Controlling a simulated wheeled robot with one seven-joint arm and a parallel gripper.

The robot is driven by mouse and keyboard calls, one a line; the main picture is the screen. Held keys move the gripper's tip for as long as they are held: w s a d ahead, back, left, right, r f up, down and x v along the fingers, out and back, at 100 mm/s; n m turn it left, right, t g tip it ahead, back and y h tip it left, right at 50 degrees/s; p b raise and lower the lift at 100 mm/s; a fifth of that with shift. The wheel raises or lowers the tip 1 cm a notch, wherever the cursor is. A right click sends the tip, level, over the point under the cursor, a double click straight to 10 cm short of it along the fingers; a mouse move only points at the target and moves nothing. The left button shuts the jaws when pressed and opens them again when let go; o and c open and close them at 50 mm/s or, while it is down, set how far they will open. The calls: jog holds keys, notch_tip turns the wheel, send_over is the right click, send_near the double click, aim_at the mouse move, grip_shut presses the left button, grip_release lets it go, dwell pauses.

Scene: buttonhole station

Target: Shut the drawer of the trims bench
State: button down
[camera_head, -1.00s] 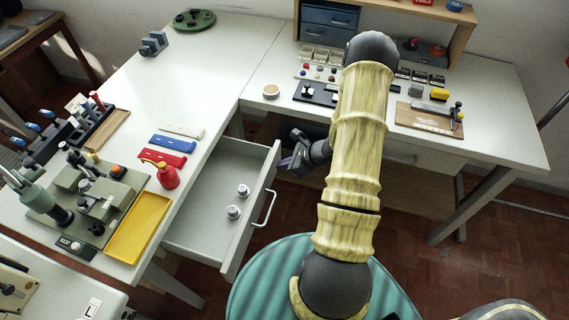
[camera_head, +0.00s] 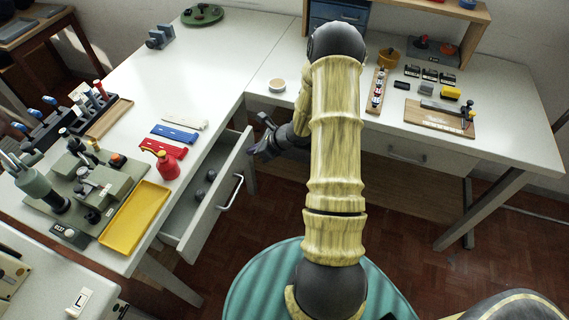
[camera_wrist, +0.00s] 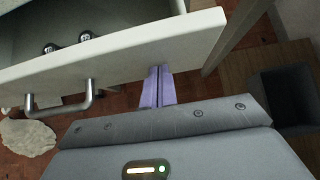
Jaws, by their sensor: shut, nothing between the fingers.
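The drawer (camera_head: 188,214) of the left-hand bench (camera_head: 222,92) stands partly open, with two small dark round pieces (camera_head: 211,175) inside. Its pale front has a bar handle (camera_head: 233,192), also seen at left in the wrist view (camera_wrist: 62,106). My gripper (camera_head: 258,146) is at the far end of the drawer front, on its outer side. In the wrist view the lavender fingers (camera_wrist: 159,76) are shut and empty, with their tips at the lower edge of the front (camera_wrist: 125,55), right of the handle. They look in contact, but the exact touch is hard to tell.
A second bench (camera_head: 505,125) with small goods is at right. A teal round seat (camera_head: 262,290) is below my arm.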

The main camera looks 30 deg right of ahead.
jog(key=w+a+b, duration=0.1)
jog(key=w+a, duration=0.5)
jog(key=w, duration=0.1)
jog(key=shift+b, duration=0.4)
jog(key=shift+w+a+r, duration=0.1)
jog(key=shift+r, duration=0.05)
jog(key=shift+r, duration=0.1)
jog(key=shift+s+d, duration=0.25)
jog(key=shift+d, duration=0.2)
jog(key=s+d, duration=0.2)
jog(key=shift+s+f+b, duration=0.25)
jog(key=shift+s+b, duration=0.05)
jog(key=shift+b, duration=0.05)
jog(key=p+v, duration=0.1)
jog(key=v, duration=0.9)
jog(key=shift+s+d, duration=0.15)
jog(key=shift+s, duration=0.05)
